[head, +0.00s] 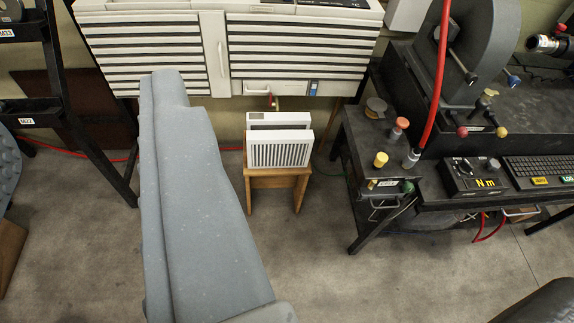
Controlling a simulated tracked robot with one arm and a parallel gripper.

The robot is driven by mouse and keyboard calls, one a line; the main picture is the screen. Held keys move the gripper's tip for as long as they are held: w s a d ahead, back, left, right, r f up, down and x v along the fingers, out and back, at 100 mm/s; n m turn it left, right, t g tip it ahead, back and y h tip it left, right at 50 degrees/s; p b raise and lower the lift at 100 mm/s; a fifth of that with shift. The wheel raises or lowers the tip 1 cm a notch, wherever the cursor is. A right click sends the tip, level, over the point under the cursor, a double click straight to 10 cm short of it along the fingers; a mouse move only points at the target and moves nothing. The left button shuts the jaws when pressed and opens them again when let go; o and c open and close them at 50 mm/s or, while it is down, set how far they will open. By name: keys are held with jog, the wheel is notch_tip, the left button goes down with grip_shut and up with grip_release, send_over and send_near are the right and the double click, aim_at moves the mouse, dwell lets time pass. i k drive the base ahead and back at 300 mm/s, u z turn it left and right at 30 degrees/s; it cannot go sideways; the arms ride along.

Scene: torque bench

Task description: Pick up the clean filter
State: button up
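Two white-framed filters stand upright, one behind the other, on a small wooden stool (277,182) in the middle of the head view. The front filter (280,152) shows a face of narrow vertical pleats, with grey between them. The rear filter (278,120) shows only its upper part, the rest hidden by the front one. I cannot tell from their look which one is clean.
A large white slatted unit (298,58) is behind the stool. A black bench (365,160) with knobs, a control box (474,176) and a keyboard (541,170) stands to the right. A black rack (85,110) is at left. The floor (385,280) before the stool is clear.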

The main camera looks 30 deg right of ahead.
aim_at(282, 148)
jog(key=z, duration=0.55)
jog(key=i, duration=1)
jog(key=z, duration=1.4)
jog(key=k, duration=1.1)
jog(key=u, duration=0.9)
